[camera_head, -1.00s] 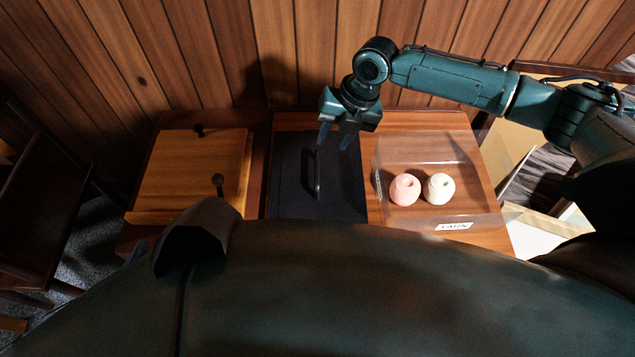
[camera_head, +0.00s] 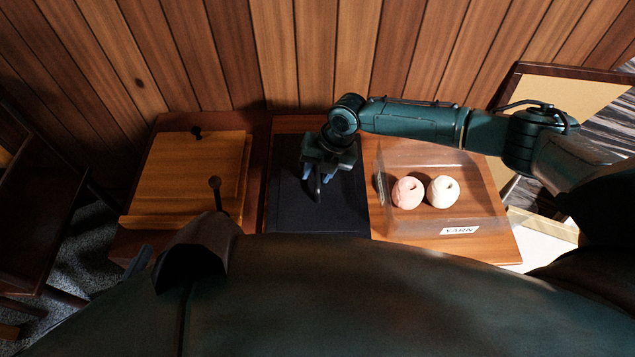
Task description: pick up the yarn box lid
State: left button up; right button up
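The lid (camera_head: 345,208) is a flat black panel with a thin upright handle (camera_head: 318,190). It lies on the wooden table, left of the clear yarn box (camera_head: 470,195). The box has a white YARN label and holds a pink yarn ball (camera_head: 408,192) and a cream yarn ball (camera_head: 442,191). My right gripper (camera_head: 318,175) is low over the lid, pointing down. Its blue-grey fingertips are apart, with the far end of the handle seen between them. Contact with the handle cannot be made out. My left gripper is out of view.
A light wooden board or box top (camera_head: 190,175) with dark knobs is on the left of the table. A wood-panelled wall (camera_head: 240,50) stands close behind. A dark wooden chair (camera_head: 40,200) is at far left. A framed panel (camera_head: 570,100) is at right.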

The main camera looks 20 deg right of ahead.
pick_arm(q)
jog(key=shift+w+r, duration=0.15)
pick_arm(e)
grip_shut()
dwell(0.4)
jog(key=shift+r, duration=0.15)
notch_tip(320, 180, up, 13)
jog(key=p, duration=0.3)
notch_tip(320, 180, up, 5)
send_over(317, 170)
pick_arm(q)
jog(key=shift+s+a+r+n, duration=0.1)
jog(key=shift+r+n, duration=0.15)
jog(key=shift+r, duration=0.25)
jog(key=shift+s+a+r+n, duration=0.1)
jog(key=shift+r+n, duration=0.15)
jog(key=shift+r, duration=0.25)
pick_arm(e)
jog(key=shift+d, duration=0.1)
